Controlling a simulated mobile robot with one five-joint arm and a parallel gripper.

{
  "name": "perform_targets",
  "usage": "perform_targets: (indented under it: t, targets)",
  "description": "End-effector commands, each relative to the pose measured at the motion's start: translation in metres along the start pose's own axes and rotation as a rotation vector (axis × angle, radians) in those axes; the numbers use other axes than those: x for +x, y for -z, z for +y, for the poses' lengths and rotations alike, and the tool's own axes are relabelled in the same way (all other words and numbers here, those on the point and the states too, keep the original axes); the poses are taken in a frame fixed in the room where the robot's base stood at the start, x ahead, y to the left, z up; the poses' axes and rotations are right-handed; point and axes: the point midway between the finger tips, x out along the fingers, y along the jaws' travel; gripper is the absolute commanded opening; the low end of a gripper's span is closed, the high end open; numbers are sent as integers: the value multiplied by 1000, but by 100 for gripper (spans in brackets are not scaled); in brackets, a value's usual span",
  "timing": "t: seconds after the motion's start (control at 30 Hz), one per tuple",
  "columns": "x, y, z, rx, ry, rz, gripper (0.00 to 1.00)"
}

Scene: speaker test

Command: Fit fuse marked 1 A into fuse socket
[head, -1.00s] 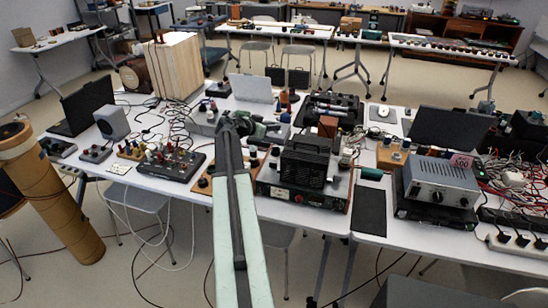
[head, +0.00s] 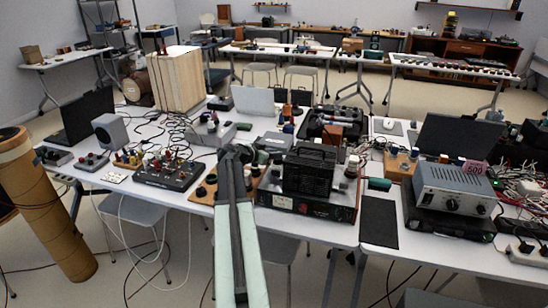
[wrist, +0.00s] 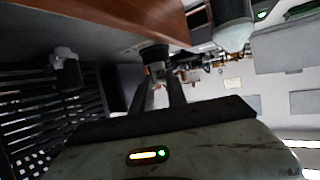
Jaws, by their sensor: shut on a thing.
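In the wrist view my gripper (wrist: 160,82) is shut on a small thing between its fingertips. That thing is blurred, and no 1 A marking can be read on it. A dark round knob-like part (wrist: 154,53) shows right at the fingertips, below a brown wooden edge (wrist: 130,22). I cannot tell whether it is touched or held. In the head view my arm's end hides the gripper, low over the front of the table beside a wooden board with black knobs (head: 207,190). I cannot make out the fuse socket in either view.
A black amplifier-like box (head: 307,180) stands close to the right of my arm. A dark panel with several knobs (head: 168,172) and loose cables lies to the left. The worktable (head: 325,230) is crowded.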

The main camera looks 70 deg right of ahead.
Motion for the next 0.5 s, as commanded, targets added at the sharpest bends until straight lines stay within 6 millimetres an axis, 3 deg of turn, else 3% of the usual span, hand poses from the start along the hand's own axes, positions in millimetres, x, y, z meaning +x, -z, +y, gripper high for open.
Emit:
perform_targets:
  t: [0.2, 0.23, 0.3, 0.5]
  targets:
    - [3, -8, 0, 0, 1, 0, 0]
    - [2, -6, 0, 0, 1, 0, 24]
    - [2, -6, 0, 0, 1, 0, 40]
    - [2, -6, -1, 0, 1, 0, 40]
